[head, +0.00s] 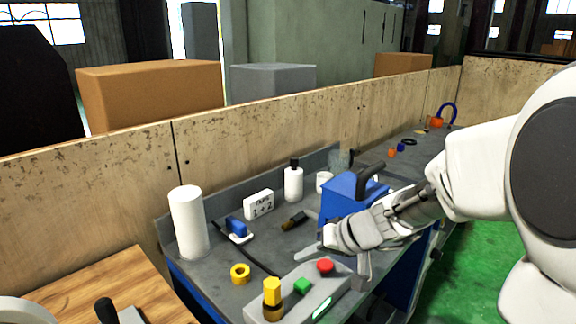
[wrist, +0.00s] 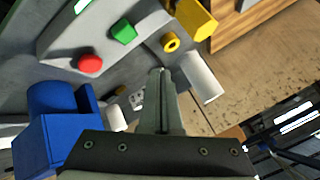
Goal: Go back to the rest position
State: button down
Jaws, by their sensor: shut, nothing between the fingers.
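My gripper (head: 300,256) reaches in from the right over the grey machine bench, in front of the blue housing. In the wrist view my gripper (wrist: 162,72) shows its two fingers side by side, closed, with nothing between them. The fingertips appear above the bench, apart from the objects around them. The blue housing (head: 345,190) stands just behind my wrist, and it also shows in the wrist view (wrist: 45,145) at the lower left. My wrist and forearm hide part of the bench's right side.
A control panel (head: 268,310) with red (head: 326,266), green (head: 303,286) and yellow (head: 272,291) controls lies close below. A white cylinder (head: 188,222), a bottle (head: 293,183) and a brush (head: 295,219) stand or lie behind. A wooden wall (head: 260,130) bounds the back.

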jog(key=s+d+r+h+p, duration=0.1)
jog(key=s+d+r+h, duration=0.1)
jog(key=s, duration=0.5)
jog(key=s+d+r+m+h+p, duration=0.1)
jog(key=s+d+r+h+p, duration=0.1)
jog(key=s+d+r, duration=0.2)
jog(key=s+d+r+h+p, duration=0.1)
jog(key=s+d+r+h, duration=0.2)
jog(key=s+r, duration=0.3)
jog(key=s, duration=0.4)
jog(key=shift+s+d+r+p, duration=0.15)
jog(key=shift+s+r+p, duration=0.1)
jog(key=shift+s+p, duration=0.05)
